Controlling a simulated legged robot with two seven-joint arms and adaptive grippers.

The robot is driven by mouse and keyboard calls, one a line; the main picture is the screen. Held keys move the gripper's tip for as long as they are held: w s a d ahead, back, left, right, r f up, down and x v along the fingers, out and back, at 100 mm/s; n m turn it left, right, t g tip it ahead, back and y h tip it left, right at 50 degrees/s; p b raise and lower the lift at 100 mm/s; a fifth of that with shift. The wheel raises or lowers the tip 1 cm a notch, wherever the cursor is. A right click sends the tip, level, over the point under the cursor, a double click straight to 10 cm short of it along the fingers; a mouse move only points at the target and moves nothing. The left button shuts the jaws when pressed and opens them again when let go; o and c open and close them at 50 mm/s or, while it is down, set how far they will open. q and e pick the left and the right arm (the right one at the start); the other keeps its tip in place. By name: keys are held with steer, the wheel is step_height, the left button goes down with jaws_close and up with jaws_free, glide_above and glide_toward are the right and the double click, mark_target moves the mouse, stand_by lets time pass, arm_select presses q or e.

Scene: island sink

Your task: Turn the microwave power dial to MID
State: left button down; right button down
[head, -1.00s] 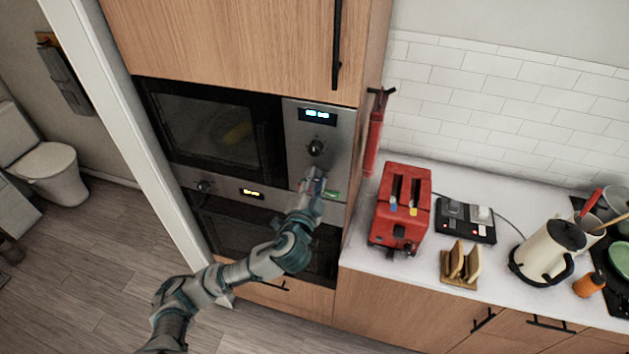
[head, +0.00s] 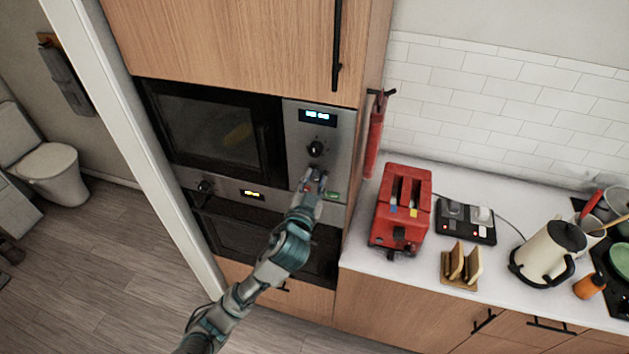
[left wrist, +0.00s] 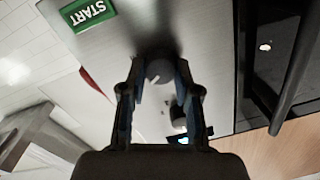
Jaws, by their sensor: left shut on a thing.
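The microwave (head: 212,125) is built into the tall cabinet, with a steel control panel at its right. The upper dial (head: 316,148) sits below the lit display (head: 318,117); it also shows in the left wrist view (left wrist: 178,116). A lower dial (left wrist: 159,72) with a pale pointer mark lies between the fingers of my left gripper (left wrist: 157,85). In the head view my left gripper (head: 314,180) covers that dial. The gripper is shut on the lower dial. The green START button (left wrist: 90,13) is beside it. Dial labels are too small to read. My right gripper is out of view.
An oven (head: 262,239) with its own knob (head: 204,187) is below the microwave. A red toaster (head: 401,210), a toast rack (head: 460,264) and a cream kettle (head: 550,253) stand on the white counter at right. A red thing (head: 374,140) hangs on the cabinet side.

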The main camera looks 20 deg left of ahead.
arm_select(q)
steer(key=shift+f, duration=0.45)
steer(key=c, duration=1)
jaws_free()
steer(key=shift+o, duration=0.9)
steer(key=shift+w+r, duration=0.1)
steer(key=shift+r, duration=0.05)
steer(key=s, duration=0.7)
steer(key=shift+s, duration=0.2)
steer(key=shift+d, duration=0.1)
